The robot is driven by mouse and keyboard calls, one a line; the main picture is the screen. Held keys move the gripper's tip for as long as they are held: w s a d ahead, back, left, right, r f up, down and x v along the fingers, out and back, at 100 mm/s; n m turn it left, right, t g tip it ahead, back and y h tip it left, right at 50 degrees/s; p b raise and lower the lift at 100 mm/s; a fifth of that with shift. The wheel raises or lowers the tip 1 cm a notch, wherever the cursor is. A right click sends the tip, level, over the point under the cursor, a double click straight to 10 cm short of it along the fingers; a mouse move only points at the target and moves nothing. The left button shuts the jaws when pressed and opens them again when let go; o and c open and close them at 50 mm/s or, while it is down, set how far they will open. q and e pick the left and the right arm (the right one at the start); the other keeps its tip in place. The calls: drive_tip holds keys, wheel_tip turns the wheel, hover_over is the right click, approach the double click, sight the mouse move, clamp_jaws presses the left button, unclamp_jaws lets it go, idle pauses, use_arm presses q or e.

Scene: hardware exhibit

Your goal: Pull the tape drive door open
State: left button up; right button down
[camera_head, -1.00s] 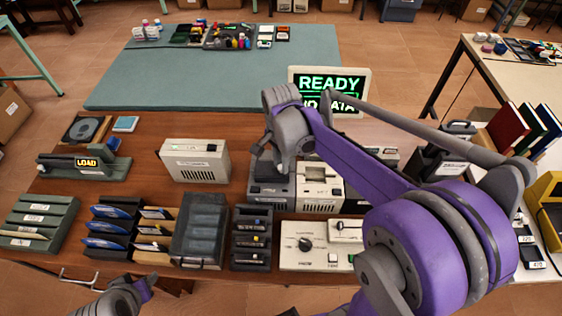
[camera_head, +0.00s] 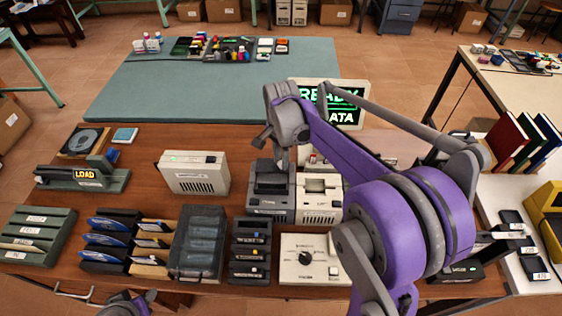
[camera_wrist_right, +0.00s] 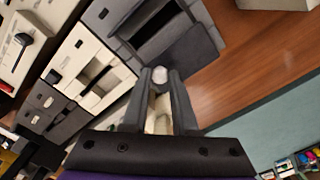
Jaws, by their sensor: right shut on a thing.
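The tape drive appears to be the dark grey unit (camera_head: 268,205) near the middle of the table. It also shows in the right wrist view, with a dark open slot (camera_wrist_right: 152,25) and a grey door flap (camera_wrist_right: 196,52) standing out from it. My right gripper (camera_head: 281,158) is at the drive's upper back edge, partly covered by its own arm. In the right wrist view the right gripper (camera_wrist_right: 160,82) is shut on a small pale round knob (camera_wrist_right: 160,74) beside the flap.
A cream unit (camera_head: 318,203) stands directly right of the drive. A cream box (camera_head: 194,173) stands to the left. A cream dial panel (camera_head: 308,262) and dark holders (camera_head: 249,250) are in front. The READY display (camera_head: 352,100) stands behind.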

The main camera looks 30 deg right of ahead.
drive_tip(key=c, duration=0.7)
unclamp_jaws()
wheel_tip(320, 180, up, 11)
drive_tip(key=shift+f, duration=0.1)
drive_tip(key=s+a+f+n+t, duration=0.3)
drive_tip(key=s+a+f+n, duration=0.1)
drive_tip(key=s+n, duration=0.3)
drive_tip(key=s+a+f+n+t, duration=0.2)
drive_tip(key=s+a+f+n, duration=0.3)
drive_tip(key=s, duration=0.5)
wheel_tip(320, 180, down, 2)
drive_tip(key=n, duration=0.3)
drive_tip(key=shift+s+a+t, duration=0.3)
drive_tip(key=shift+s+t, duration=0.1)
